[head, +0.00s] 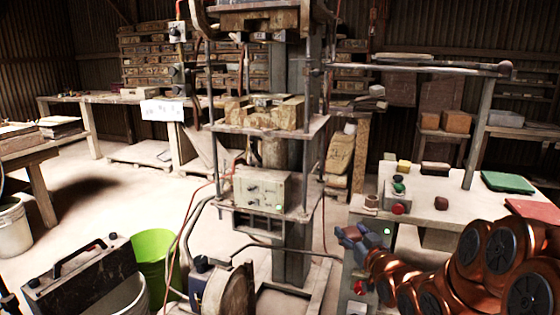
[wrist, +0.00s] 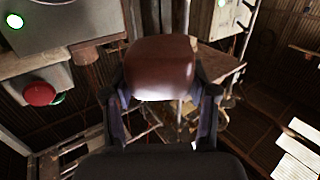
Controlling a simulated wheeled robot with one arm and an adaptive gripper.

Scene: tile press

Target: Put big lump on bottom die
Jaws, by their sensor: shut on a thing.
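A big brown lump (wrist: 160,68) sits between the fingers of my gripper (wrist: 160,100) in the wrist view, with a finger on each side. In the head view my gripper (head: 352,238) is low, in front of the table's left end and to the right of the press; the held lump cannot be made out there. The press (head: 285,150) stands in the middle. What looks like the bottom die (head: 262,118) is the worn brown block on its middle platform. My gripper is apart from it, lower and to the right.
A bar (head: 420,68) sticks out rightward from the press. A green bucket (head: 153,252) stands at lower left.

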